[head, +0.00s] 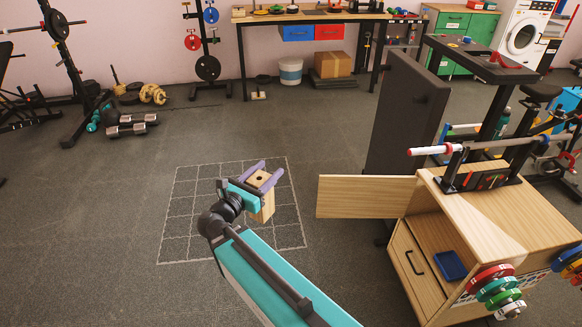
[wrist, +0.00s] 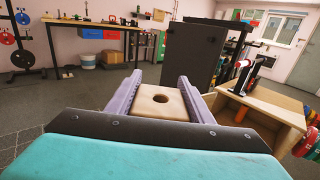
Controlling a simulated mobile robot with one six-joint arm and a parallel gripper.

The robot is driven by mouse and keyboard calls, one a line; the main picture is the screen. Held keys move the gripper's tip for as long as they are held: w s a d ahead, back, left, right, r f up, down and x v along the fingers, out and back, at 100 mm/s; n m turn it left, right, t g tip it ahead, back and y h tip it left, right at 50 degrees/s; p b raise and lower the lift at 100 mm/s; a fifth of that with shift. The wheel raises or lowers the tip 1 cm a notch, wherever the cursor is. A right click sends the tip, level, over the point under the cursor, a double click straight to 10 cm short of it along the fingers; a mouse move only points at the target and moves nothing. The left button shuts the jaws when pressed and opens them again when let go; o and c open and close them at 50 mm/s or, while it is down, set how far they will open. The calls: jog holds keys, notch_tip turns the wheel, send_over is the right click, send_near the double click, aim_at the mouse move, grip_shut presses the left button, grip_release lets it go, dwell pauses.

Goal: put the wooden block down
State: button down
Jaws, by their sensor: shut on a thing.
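The wooden block (head: 262,203) is pale wood with a dark round hole in its top. My gripper (head: 268,173) is shut on it, with one purple finger along each side. The block hangs in front of the marked grid on the floor in the head view; its height above the floor is hard to tell. In the wrist view the block (wrist: 160,101) sits between the two purple fingers (wrist: 159,97), its hole facing up. Its lower part is hidden there.
A wooden cabinet (head: 480,222) with an open door (head: 366,196) stands to the right of my gripper. A white-lined grid (head: 184,215) marks the grey floor. A dark upright panel (head: 405,115) stands behind the door. Dumbbells (head: 132,124) lie at the left; floor between is clear.

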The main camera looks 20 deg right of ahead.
jog(key=a+t, duration=0.1)
jog(key=a, duration=0.5)
jog(key=shift+a+n+y, duration=0.25)
jog(key=shift+n+y, duration=0.15)
jog(key=shift+s, duration=0.1)
